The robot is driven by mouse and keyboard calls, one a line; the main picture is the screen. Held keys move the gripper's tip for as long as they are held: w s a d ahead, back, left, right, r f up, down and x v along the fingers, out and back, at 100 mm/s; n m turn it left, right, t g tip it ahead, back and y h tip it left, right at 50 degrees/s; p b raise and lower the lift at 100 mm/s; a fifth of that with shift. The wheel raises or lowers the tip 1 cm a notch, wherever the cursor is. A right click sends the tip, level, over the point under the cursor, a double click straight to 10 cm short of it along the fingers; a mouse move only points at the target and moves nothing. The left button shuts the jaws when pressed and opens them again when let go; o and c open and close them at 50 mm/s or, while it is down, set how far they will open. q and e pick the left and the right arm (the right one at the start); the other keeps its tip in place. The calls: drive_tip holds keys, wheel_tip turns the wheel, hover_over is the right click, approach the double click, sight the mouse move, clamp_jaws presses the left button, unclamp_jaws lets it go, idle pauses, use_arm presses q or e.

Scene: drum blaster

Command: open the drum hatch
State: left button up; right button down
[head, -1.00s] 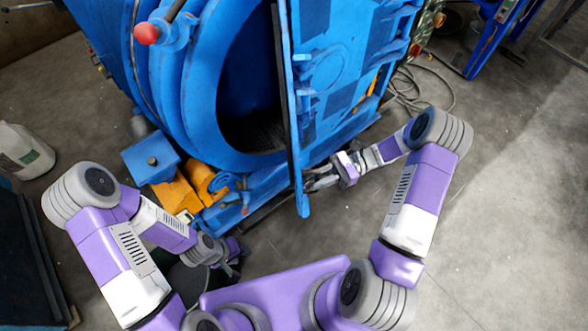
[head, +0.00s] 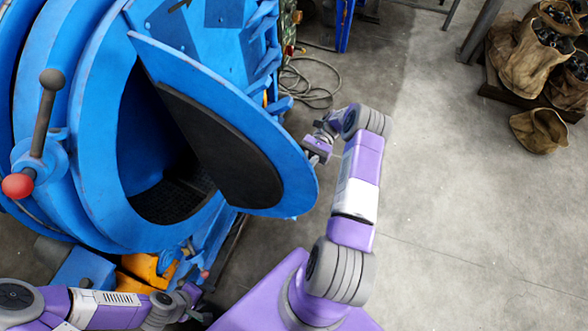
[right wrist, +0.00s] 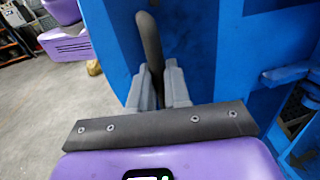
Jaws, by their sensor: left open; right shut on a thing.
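The blue drum (head: 98,115) has a round dark opening (head: 150,150) at the left of the head view. Its hatch (head: 290,165) stands swung away from the opening, with its dark inner face showing. In the right wrist view, my right gripper (right wrist: 160,80) is shut on the hatch's dark curved handle (right wrist: 149,42), in front of blue metal. In the head view, my right gripper (head: 322,138) is beyond the hatch's right edge and the handle is hidden. My left gripper (head: 196,303) is open and low, below the drum, apart from the hatch.
A lever with a red knob (head: 18,186) sticks out of the drum at the left. A coiled cable (head: 305,85) lies on the floor behind my right arm. Brown sacks (head: 540,65) stand at the far right.

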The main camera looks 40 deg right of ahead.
drive_tip(key=shift+w+d+r+g, duration=0.1)
drive_tip(key=shift+w+d+g, duration=0.2)
drive_tip(key=shift+w+d, duration=0.1)
drive_tip(key=c, duration=1.2)
unclamp_jaws()
drive_tip(key=shift+w+a, duration=0.1)
drive_tip(key=shift+o, duration=0.2)
wheel_tip(320, 180, up, 10)
drive_tip(key=p, duration=0.4)
drive_tip(key=shift+c, duration=0.5)
